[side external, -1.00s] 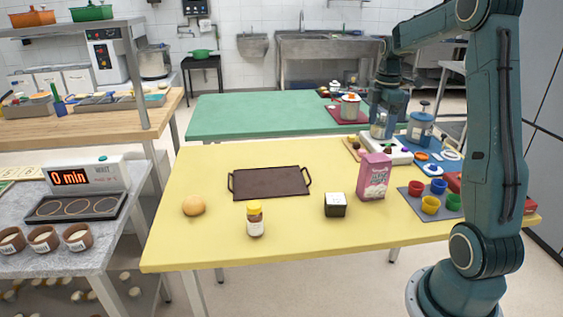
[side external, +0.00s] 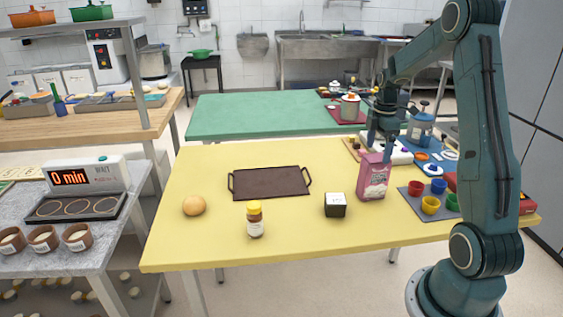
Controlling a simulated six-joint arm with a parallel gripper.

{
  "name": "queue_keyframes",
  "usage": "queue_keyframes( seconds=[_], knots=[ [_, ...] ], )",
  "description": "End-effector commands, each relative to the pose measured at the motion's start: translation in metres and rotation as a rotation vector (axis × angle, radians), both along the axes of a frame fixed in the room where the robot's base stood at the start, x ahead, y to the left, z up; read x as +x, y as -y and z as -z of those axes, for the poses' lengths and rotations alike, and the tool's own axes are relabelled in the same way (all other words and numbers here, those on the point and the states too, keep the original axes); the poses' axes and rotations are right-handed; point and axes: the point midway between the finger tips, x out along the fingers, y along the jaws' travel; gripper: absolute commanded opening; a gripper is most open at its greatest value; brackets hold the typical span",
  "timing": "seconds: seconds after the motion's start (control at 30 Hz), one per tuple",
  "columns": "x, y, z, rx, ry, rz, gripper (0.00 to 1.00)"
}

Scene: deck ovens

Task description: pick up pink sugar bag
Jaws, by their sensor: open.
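The pink sugar bag (side external: 373,182) stands upright on the right part of the yellow table, with a pale patch on its front. My gripper (side external: 376,152) points down at the top of the bag, and its fingers overlap the bag's upper edge in this view. It is open. I cannot tell whether the fingers touch the bag or straddle it.
A dark block with a white top (side external: 335,205) stands left of the bag. A grey mat (side external: 407,191) with coloured cups lies to the right. A dark tray (side external: 271,182), a yellow-capped jar (side external: 255,220) and a bun (side external: 194,205) are further left. The table's front is clear.

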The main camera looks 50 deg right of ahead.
Motion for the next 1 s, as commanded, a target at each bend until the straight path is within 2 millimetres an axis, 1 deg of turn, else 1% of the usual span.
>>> queue_keyframes(
  seconds=[0.03, 0.1, 0.37, 0.47, 0.57, 0.8, 0.9, 1.0],
  knots=[
    [0.000, 0.000, 0.005, 0.001, -0.002, 0.000, 0.82],
    [0.000, 0.000, 0.009, 0.001, -0.002, 0.000, 0.82],
    [0.000, 0.000, 0.012, 0.000, 0.000, 0.000, 0.82],
    [-0.001, 0.000, 0.016, 0.001, -0.002, 0.000, 0.82],
    [-0.001, 0.000, 0.024, 0.002, -0.002, 0.000, 0.82],
    [-0.002, 0.001, 0.052, 0.003, -0.002, 0.001, 0.82],
    [-0.002, 0.001, 0.059, 0.002, -0.001, 0.001, 0.82],
    [-0.002, 0.001, 0.063, 0.001, 0.000, 0.001, 0.82]
  ],
)
